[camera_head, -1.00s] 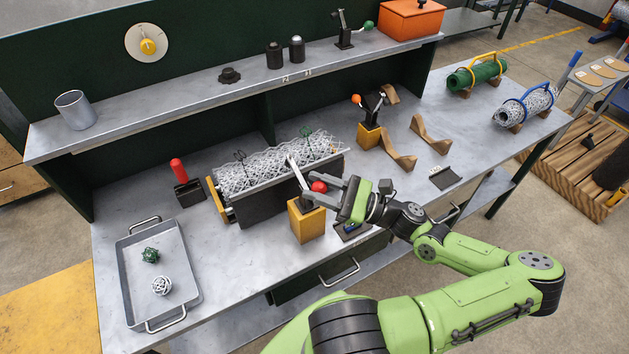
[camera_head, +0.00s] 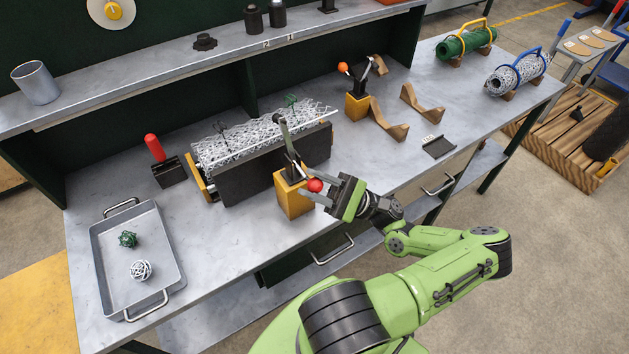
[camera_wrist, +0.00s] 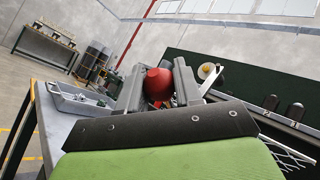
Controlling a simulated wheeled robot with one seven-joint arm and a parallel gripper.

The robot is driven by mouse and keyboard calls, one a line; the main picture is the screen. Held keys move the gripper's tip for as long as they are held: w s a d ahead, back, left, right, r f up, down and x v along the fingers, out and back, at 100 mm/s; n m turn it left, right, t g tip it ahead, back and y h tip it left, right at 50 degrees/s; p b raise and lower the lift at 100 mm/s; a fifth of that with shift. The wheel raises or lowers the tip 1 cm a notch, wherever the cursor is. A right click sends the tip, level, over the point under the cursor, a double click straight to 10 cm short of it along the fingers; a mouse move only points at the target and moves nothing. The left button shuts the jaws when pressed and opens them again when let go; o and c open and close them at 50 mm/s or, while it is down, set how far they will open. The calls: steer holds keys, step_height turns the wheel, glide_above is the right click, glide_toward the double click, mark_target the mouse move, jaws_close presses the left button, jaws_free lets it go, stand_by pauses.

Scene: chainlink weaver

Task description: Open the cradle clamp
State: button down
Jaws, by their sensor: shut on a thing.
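The cradle clamp is a dark toggle (camera_head: 290,160) on a yellow block (camera_head: 294,198) at the front right of the black cradle. Its handle ends in a red ball (camera_head: 315,185), low on the right side of the block. Its pressing arm (camera_head: 283,130) stands steeply up, clear of the mesh in the head view. My gripper (camera_head: 318,187) is shut on the red ball, which also shows between the fingers in the wrist view (camera_wrist: 158,83). The black cradle (camera_head: 255,180) holds a white wire mesh roll (camera_head: 250,141).
A second clamp with an orange ball (camera_head: 343,66) stands on a yellow block behind. A red-handled tool (camera_head: 154,147) is left of the cradle. A grey tray (camera_head: 163,243) with two wire balls lies front left. Wooden saddles (camera_head: 389,122) lie on the right.

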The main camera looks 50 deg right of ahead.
steer(key=shift+a+f, duration=0.1)
steer(key=shift+f, duration=0.4)
steer(key=c, duration=0.8)
jaws_free()
steer(key=shift+s+r, duration=0.1)
steer(key=b+v, duration=0.6)
steer(key=v, duration=0.9)
steer(key=shift+s+d+f, duration=0.25)
